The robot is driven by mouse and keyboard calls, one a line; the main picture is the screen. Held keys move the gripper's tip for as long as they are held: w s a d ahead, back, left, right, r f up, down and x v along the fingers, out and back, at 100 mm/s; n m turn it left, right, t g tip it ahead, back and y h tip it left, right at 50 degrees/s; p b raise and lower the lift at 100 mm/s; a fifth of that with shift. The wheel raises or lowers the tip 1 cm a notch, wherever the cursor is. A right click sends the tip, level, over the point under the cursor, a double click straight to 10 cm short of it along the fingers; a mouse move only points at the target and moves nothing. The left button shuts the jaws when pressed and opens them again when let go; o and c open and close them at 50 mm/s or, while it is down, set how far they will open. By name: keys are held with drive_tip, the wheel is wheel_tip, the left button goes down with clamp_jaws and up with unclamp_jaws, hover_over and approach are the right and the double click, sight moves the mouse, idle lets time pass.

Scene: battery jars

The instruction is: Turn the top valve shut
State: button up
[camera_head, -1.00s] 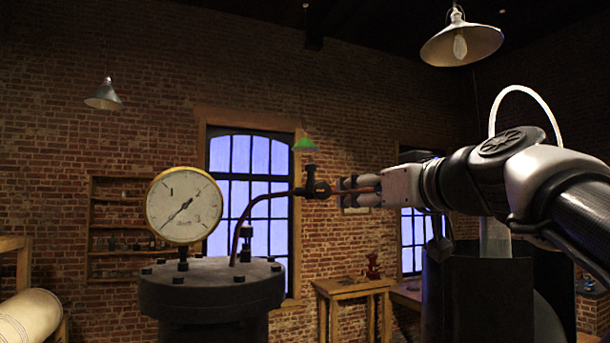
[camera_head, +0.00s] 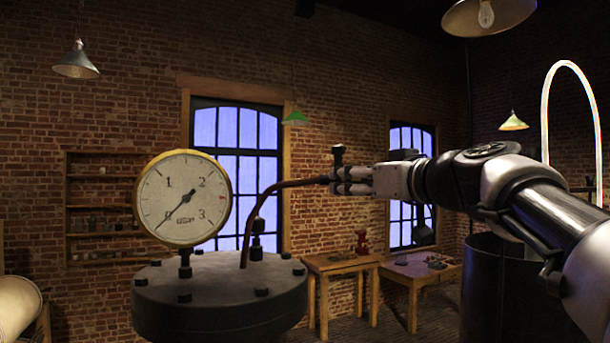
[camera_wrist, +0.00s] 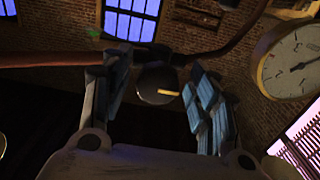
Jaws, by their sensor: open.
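The top valve (camera_head: 338,155) is a small dark fitting at the end of a bent copper pipe (camera_head: 290,184). The pipe rises from the lid of a dark bolted vessel (camera_head: 215,285). My gripper (camera_head: 340,181) is level at the valve, its fingers reaching in from the right and overlapping the valve body. In the wrist view a dark round knob (camera_wrist: 155,78) with a yellow mark lies between my open fingers (camera_wrist: 155,90). Gaps show on both sides of it. Contact cannot be told from the head view.
A dark cylinder (camera_head: 490,285) stands at the right.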

drive_tip(key=shift+w+r, duration=0.1)
drive_tip(key=shift+w, duration=0.2)
drive_tip(key=shift+s, duration=0.1)
drive_tip(key=c, duration=1.1)
